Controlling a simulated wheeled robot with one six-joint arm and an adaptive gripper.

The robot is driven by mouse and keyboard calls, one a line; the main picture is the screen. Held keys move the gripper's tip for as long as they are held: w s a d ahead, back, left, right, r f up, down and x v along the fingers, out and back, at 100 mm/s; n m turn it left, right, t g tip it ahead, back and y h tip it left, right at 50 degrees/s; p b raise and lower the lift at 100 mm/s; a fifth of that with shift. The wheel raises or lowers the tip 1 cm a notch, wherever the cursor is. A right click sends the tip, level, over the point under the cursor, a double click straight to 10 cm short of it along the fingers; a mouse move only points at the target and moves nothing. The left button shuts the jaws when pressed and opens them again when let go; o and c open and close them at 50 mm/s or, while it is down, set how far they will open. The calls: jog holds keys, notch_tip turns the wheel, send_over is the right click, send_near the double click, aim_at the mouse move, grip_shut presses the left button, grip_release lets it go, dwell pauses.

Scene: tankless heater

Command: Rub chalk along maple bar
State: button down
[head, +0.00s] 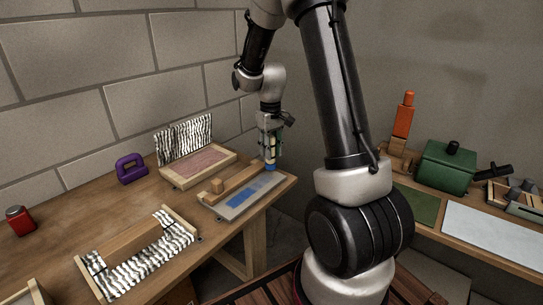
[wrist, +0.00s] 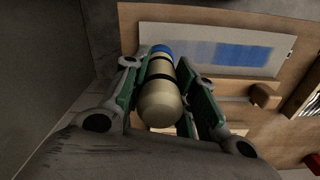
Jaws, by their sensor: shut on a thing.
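A blue-tipped stick, apparently the chalk in a tan holder (wrist: 158,103), is held between my gripper's fingers (wrist: 172,85). Its blue end points away from the wrist camera, toward the board. In the head view my gripper (head: 270,150) is above the right end of a wooden board, with the blue tip (head: 270,167) low over it. The board carries a pale plate (head: 228,211) with a blue patch (head: 240,190), and a wooden bar (head: 225,186), possibly the maple bar, along its back. I cannot tell whether the tip touches anything.
A small wooden block (head: 217,186) stands by the bar. Left are a striped tray with a wood block (head: 130,243), a purple handled object (head: 131,168) and a red container (head: 20,221). A green box (head: 446,166) stands on the right bench. Bare table lies at the middle left.

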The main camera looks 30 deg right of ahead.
aim_at(271, 137)
jog(key=shift+r, duration=2.2)
